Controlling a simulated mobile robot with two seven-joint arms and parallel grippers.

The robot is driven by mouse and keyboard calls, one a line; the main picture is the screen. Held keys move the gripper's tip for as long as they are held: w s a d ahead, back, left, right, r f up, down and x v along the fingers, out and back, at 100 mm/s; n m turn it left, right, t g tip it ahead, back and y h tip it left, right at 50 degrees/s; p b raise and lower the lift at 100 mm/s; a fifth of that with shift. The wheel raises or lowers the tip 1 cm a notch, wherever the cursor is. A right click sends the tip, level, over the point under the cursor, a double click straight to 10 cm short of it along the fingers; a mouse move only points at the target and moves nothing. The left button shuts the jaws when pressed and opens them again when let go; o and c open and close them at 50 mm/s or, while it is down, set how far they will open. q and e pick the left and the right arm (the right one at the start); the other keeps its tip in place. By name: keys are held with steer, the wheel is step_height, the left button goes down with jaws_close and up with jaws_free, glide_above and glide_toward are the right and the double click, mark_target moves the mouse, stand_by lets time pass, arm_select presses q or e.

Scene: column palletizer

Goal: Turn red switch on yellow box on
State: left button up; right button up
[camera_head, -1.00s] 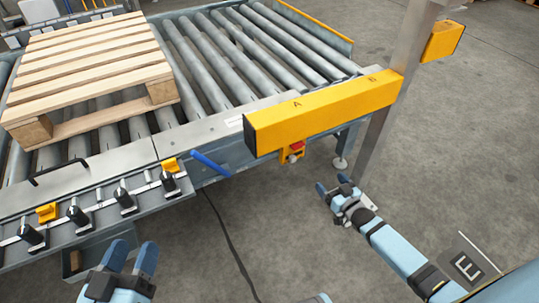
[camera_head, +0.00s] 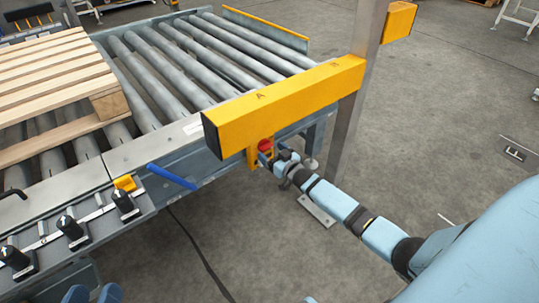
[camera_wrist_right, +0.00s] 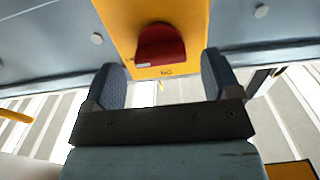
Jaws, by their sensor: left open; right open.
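The red switch (camera_head: 265,146) sits on a small yellow box (camera_head: 253,157) below the long yellow beam, at the conveyor's side. In the right wrist view the red switch (camera_wrist_right: 160,45) is on the yellow box face (camera_wrist_right: 118,20), just beyond and between my fingertips. My right gripper (camera_head: 273,157) is open and close in front of the switch; its two fingers (camera_wrist_right: 165,75) stand either side of it, and I cannot tell whether they touch it. My left gripper (camera_head: 92,294) is open at the bottom left edge, partly cut off, and away from the box.
A long yellow beam (camera_head: 290,102) juts out above the switch, fixed to a grey post (camera_head: 350,120). The roller conveyor (camera_head: 185,70) with a wooden pallet (camera_head: 50,75) fills the left. A blue handle (camera_head: 171,177) sticks out nearby.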

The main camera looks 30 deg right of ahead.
arm_select(q)
steer(key=shift+w+a, duration=0.1)
steer(key=shift+w, duration=0.1)
arm_select(e)
steer(key=shift+w, duration=0.9)
steer(key=shift+c, duration=0.5)
steer(key=c, duration=0.8)
